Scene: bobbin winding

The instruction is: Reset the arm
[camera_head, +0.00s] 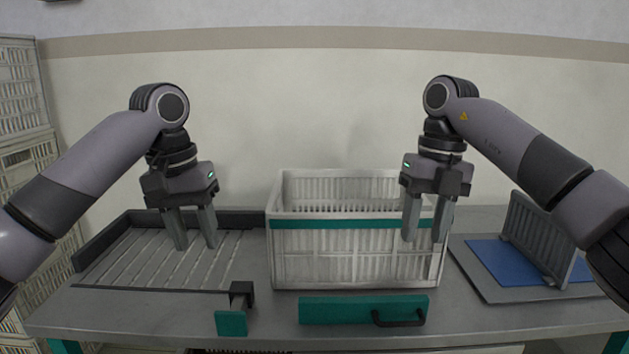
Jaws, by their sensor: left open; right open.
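My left gripper (196,243) is open and empty. It points down over the grooved tray (130,270) on the left of the table. My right gripper (424,238) is open and empty. It points down in front of the right part of the white crate (350,262) as seen here; whether it is over or before the crate I cannot tell. Both arms come in from the sides with bent elbows raised. No bobbin can be made out.
The white crate with a green band stands mid-table. A grey plate (475,277) with a blue pad (503,263) and an upright ribbed panel (538,238) lies at right. A green front panel with a black handle (398,318) is at the front edge. Stacked crates (25,160) stand far left.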

